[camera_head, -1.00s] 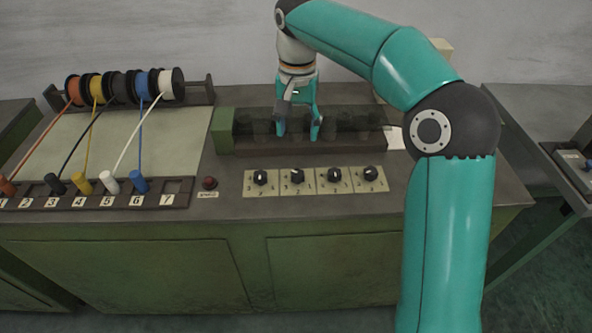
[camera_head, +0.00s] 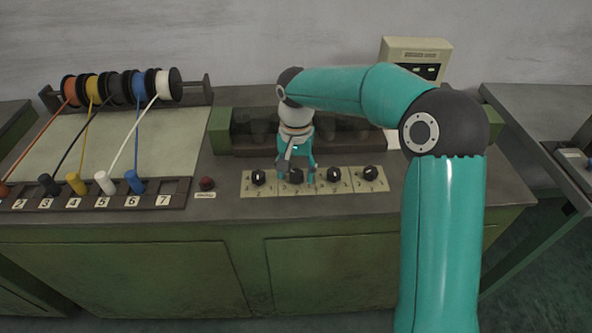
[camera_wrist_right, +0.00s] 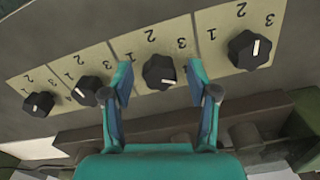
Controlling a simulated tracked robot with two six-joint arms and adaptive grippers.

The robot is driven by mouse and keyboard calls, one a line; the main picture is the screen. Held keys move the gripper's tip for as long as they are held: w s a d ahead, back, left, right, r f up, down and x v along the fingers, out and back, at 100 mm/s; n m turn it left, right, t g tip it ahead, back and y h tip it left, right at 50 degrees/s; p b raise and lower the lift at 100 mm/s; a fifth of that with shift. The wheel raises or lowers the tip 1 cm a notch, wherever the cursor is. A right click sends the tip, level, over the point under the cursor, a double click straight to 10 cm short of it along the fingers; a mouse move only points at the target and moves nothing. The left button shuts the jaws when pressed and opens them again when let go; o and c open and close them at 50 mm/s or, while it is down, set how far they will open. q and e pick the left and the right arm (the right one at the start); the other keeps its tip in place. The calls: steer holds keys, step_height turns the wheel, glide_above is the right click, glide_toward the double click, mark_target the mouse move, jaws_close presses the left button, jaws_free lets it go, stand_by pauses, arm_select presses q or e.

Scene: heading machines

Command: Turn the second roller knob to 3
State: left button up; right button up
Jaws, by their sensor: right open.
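The second roller knob (camera_head: 297,175) is a black knob on a cream plate in the row on the bench, partly hidden by my right gripper in the head view. In the right wrist view this knob (camera_wrist_right: 159,72) sits between the fingertips, with printed 1, 2 and 3 around it. It bears a short white line; which number it marks I cannot tell. My right gripper (camera_head: 297,183) points down over the knob. Its fingers (camera_wrist_right: 160,82) are open on either side, with a gap to the knob. My left gripper is not in view.
The first knob (camera_head: 258,177), third knob (camera_head: 334,174) and fourth knob (camera_head: 370,173) stand close beside it. A red button (camera_head: 207,183) is to the left. The dark roller housing (camera_head: 240,143) lies behind. Coloured spools (camera_head: 120,87) and cable plugs are at left.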

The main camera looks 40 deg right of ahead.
jaws_close()
steer(key=shift+r+n, duration=0.1)
steer(key=shift+n, duration=0.3)
steer(key=n+p, duration=0.2)
steer(key=n, duration=0.3)
steer(key=shift+d, duration=0.1)
steer(key=n+p, duration=0.1)
steer(key=n, duration=0.5)
steer(key=shift+d, duration=0.1)
stand_by(0.4)
jaws_free()
